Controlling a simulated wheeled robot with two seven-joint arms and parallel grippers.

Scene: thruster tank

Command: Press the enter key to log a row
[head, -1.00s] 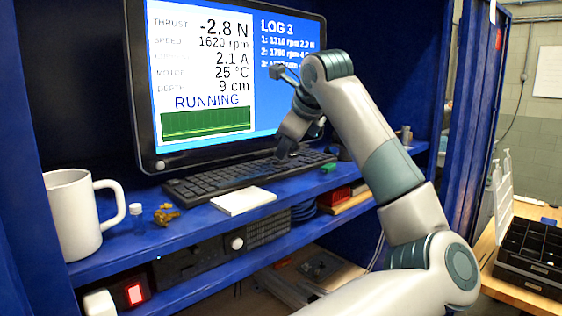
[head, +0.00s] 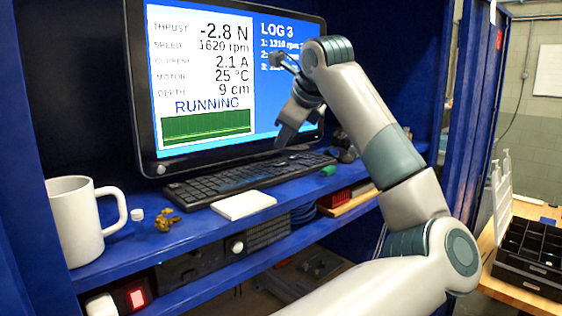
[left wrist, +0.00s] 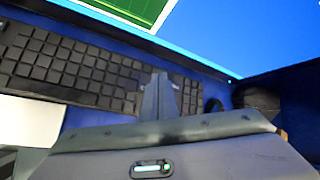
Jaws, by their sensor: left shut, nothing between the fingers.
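The black keyboard (head: 250,176) lies on the upper blue shelf below the monitor. It also shows in the left wrist view (left wrist: 70,65). The enter key is too small to pick out; the gripper is above the keyboard's right end. My left gripper (head: 281,144) is shut and empty, its tip pointing down and apart from the keys. In the left wrist view its fingers (left wrist: 160,80) cover part of that end. The monitor (head: 237,75) reads LOG 3 and RUNNING; my arm partly hides its numbered rows. My right gripper is not in view.
A white mug (head: 76,222), a small brass-coloured piece (head: 167,219) and a white pad (head: 244,204) stand or lie on the shelf's front part. Black trays (head: 530,250) stand on the bench at right.

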